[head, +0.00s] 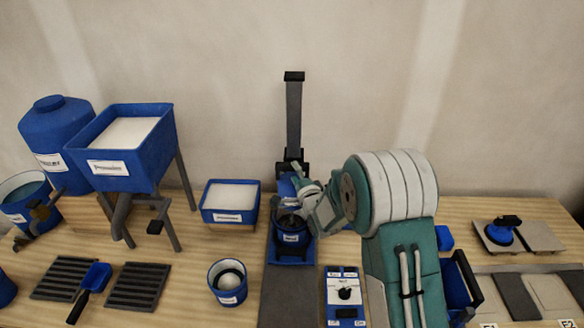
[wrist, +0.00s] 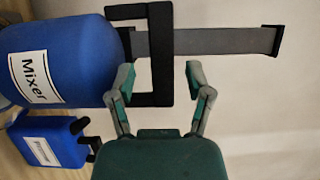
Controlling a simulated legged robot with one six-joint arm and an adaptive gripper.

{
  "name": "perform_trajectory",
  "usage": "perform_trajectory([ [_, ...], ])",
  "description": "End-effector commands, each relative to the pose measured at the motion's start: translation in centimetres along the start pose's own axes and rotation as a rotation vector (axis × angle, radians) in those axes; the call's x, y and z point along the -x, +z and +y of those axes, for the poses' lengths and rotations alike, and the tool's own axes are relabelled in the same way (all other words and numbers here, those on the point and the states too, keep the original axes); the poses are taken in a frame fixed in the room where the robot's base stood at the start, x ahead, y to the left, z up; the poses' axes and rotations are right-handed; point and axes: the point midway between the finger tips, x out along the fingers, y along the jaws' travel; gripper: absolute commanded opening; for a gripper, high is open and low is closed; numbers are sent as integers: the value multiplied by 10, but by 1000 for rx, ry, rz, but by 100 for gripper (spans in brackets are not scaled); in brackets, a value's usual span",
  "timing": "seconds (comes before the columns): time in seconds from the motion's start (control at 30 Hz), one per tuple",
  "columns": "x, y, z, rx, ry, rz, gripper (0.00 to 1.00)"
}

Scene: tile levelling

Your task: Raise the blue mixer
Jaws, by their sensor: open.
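The blue mixer (wrist: 70,55), with a white label reading "Mixer", fills the upper left of the wrist view. A black rectangular handle frame (wrist: 161,45) stands out from its side, in front of a grey post (wrist: 220,41). In the head view the post (head: 293,120) rises upright, and the blue mixer head (head: 286,186) is partly hidden by my gripper. My gripper (wrist: 159,78) is open, with one finger on each side of the handle's near part. I cannot tell whether the fingers touch it. A blue bucket (head: 291,238) stands under the mixer.
A labelled blue container (wrist: 50,142) shows below the mixer in the wrist view. A blue tray (head: 230,216) and a hopper on legs (head: 126,168) stand left of the mixer. A control box (head: 345,292) lies in front, and tiles (head: 550,296) lie right.

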Motion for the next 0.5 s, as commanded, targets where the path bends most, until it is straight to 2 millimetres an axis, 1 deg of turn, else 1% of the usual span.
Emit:
perform_trajectory([
  [0.03, -8, 0, 0, 0, 0, 0, 66],
  [0.1, -18, 0, 0, 0, -1, 0, 66],
  [0.2, -26, 0, 0, 1, 0, 0, 66],
  [0.3, -31, 0, 0, 1, 0, 0, 66],
  [0.5, -32, 0, 0, 1, 1, 1, 66],
])
